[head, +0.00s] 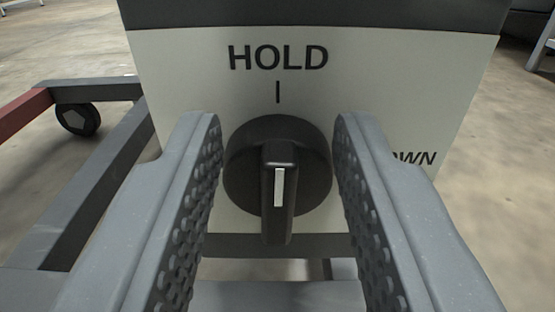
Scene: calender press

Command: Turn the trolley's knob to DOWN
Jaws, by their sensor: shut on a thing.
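The trolley's black round knob (245,178) sits on a pale panel (185,75) in the middle of the head view. Its raised bar with a white line (279,187) stands upright, in line with the tick below the word HOLD (279,58). At the right the word DOWN (415,158) shows only in part, its first letter hidden behind my right finger. My gripper (278,165) is shut on the knob, one finger at its left side and one at its right.
The trolley's grey frame (85,172) runs at the left, with a red bar (22,112) and a black caster (77,118). A grey crossbar lies below the panel. Bare concrete floor (500,130) shows at the right.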

